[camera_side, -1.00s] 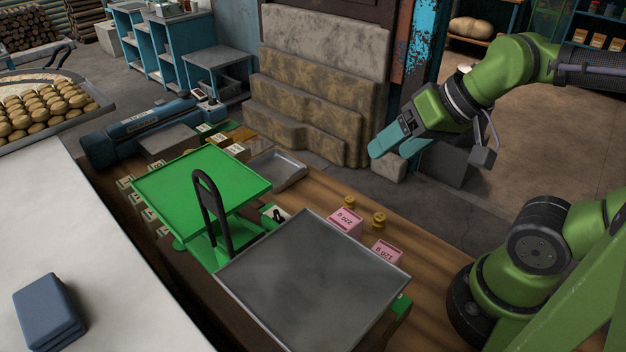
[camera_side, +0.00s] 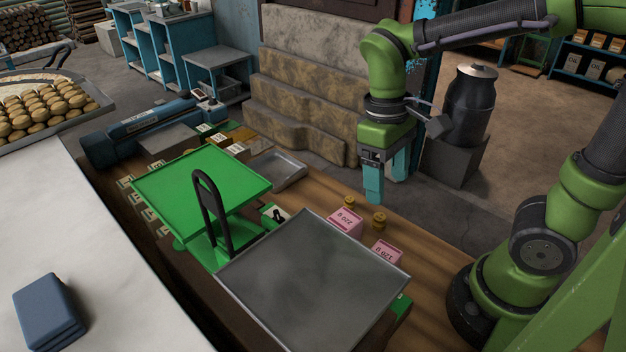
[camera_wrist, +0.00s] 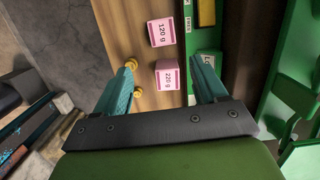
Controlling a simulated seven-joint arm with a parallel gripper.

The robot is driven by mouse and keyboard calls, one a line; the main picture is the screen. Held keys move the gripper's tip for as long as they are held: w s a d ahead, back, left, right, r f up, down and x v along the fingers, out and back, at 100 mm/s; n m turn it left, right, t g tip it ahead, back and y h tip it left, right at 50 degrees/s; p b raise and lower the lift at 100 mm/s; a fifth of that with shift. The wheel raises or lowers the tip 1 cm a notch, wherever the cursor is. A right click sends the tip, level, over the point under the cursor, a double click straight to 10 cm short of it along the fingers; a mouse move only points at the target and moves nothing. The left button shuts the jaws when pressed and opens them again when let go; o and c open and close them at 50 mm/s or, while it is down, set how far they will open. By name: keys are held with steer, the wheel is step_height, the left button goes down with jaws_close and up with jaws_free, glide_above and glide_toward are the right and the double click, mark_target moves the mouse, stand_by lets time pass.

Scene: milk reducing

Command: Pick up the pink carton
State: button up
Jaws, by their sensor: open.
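Two pink cartons stand on the wooden bench. The 220 g carton (camera_side: 345,223) is just behind the grey metal plate, and the 120 g carton (camera_side: 388,250) is to its right, nearer the camera. The wrist view shows the 220 g carton (camera_wrist: 167,76) between my fingertips in the picture and the 120 g carton (camera_wrist: 161,32) farther up. My gripper (camera_side: 386,188) points down with its teal fingers apart and empty. It hangs above and behind the cartons, touching neither. In the wrist view, my gripper (camera_wrist: 163,65) is open.
Two small brass weights (camera_side: 379,220) stand behind the cartons. A green scale with a flat green pan (camera_side: 205,185) and black handle, and the grey metal plate (camera_side: 310,285), lie to the left and front. Stone steps (camera_side: 310,100) rise behind the bench.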

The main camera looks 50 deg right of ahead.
glide_above(384, 253)
steer(key=f, duration=1)
steer(key=shift+w+f, duration=0.3)
steer(key=shift+f, duration=0.05)
steer(key=f, duration=0.5)
steer(key=shift+s+f, duration=0.3)
steer(key=c, duration=0.9)
